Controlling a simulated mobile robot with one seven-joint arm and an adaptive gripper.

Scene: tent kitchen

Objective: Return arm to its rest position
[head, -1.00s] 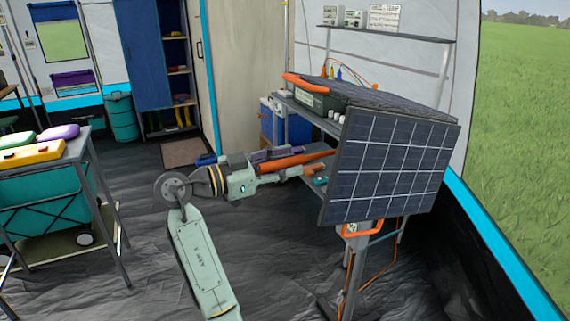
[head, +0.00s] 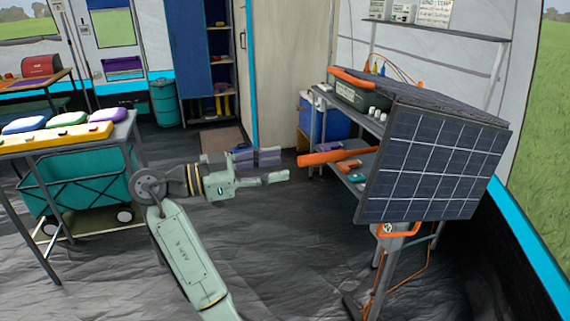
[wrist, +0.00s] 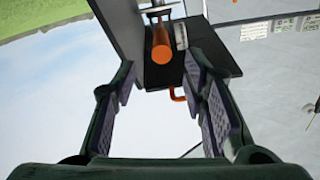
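My arm reaches from the bottom of the head view, and my gripper (head: 274,167) points right, toward the shelf unit behind the solar panel. Its green fingers with purple pads are apart, with nothing between them. An orange tube (head: 322,158) lies on the shelf, its near end sticking out just beyond my fingertips, with a visible gap. In the wrist view my gripper (wrist: 162,75) is wide open, and the orange tube (wrist: 161,48) lies ahead of the fingers, end-on. The tube's far part is hidden behind the panel in the head view.
The solar panel (head: 430,168) stands on the right, close to the shelf (head: 352,187). A table (head: 125,130) with coloured cases and a teal cart (head: 85,183) stand at the left. The dark floor (head: 270,240) between them is clear.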

